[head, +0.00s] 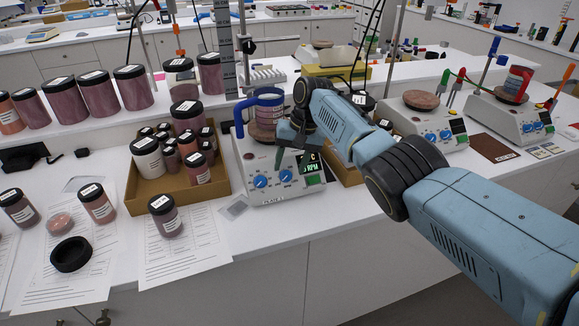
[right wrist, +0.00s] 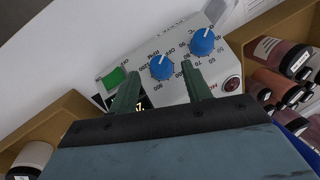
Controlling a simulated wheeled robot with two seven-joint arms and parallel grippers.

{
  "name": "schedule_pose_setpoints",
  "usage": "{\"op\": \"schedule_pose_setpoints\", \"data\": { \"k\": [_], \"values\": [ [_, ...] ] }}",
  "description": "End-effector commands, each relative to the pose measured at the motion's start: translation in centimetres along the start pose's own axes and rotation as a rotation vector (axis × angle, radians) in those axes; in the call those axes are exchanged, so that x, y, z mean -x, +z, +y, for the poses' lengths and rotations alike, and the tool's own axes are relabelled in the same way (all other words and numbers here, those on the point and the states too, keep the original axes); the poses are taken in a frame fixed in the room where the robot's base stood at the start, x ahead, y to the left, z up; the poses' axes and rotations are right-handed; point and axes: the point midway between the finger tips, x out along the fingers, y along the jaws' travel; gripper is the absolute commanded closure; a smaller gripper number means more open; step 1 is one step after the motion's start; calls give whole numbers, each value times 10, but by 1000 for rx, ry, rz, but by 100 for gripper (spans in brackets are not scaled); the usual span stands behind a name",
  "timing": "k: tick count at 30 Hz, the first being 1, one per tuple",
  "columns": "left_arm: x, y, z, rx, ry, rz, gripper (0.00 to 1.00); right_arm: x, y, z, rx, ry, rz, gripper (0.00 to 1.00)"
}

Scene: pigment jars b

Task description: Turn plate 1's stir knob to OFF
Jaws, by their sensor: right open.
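Plate 1 (head: 268,200) is a white hotplate near the bench's front edge, with a blue-handled vessel (head: 268,104) on top. Its front has two blue knobs. My right gripper (head: 291,150) is open and empty at plate 1's front. The stir knob's exact setting is unclear. My left gripper is out of view.
A cardboard box of jars (head: 160,188) stands close to plate 1's left. Another cardboard box (head: 345,174) is partly hidden behind my right arm. Two more hotplates (head: 432,128) (head: 512,122) stand to the right. A green switch (right wrist: 115,77) sits near the stir knob.

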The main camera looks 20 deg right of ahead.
Motion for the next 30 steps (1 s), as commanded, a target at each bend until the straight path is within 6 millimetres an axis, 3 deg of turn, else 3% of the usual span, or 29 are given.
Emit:
{"op": "schedule_pose_setpoints", "data": {
  "k": [9, 15, 30],
  "values": [
    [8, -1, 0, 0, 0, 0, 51, 74, -1, 0, 0, 0, 3, 51],
    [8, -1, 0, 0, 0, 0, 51, 103, 0, 0, 0, 1, 0, 51],
    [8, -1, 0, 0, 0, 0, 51, 112, 0, 0, 0, 1, -2, 51]
  ]
}}
